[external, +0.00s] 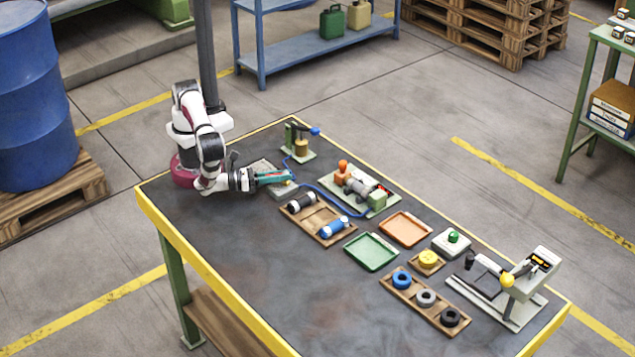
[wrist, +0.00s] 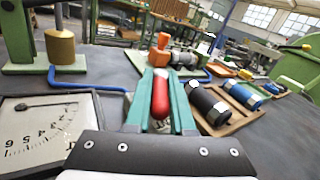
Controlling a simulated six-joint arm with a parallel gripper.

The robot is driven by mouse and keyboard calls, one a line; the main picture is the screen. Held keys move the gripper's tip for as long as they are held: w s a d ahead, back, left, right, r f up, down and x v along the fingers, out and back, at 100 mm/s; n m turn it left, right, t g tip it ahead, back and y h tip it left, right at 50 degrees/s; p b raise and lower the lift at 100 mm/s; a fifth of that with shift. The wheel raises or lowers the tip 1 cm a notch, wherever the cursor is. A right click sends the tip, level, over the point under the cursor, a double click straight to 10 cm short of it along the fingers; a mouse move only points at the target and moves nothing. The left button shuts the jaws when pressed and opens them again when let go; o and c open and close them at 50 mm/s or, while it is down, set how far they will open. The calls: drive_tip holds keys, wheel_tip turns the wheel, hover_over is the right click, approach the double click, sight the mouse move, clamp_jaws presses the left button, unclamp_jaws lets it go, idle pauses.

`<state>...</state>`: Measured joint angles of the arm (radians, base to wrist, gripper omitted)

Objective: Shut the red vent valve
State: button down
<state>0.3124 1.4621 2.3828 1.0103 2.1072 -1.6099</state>
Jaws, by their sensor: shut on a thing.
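The red vent valve shows as a red rounded handle (wrist: 160,97) between the fingers in the wrist view. My gripper (wrist: 160,85) has teal fingers, one on each side of the handle, and is shut on it. In the external view my gripper (external: 275,177) is low over the table's far left part, beside the gauge unit (external: 284,191). The handle is hardly visible there, and its base is hidden by the gripper. The gauge dial (wrist: 55,125) shows at the left in the wrist view, with a dark needle.
A blue hose (external: 335,202) runs past my gripper towards a pump unit (external: 360,191) with an orange knob. A wooden tray (external: 318,220) with a black and a blue cylinder lies close by. A green stand (external: 298,143) with a brass weight is behind. The near-left tabletop is clear.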

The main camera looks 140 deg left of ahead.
idle(0.4)
drive_tip(key=c, duration=0.8)
unclamp_jaws()
drive_tip(key=v, duration=1.5)
drive_tip(key=shift+d, duration=0.1)
drive_tip(key=shift+s+d, duration=0.2)
drive_tip(key=shift+s, duration=0.05)
drive_tip(key=shift+c, duration=0.2)
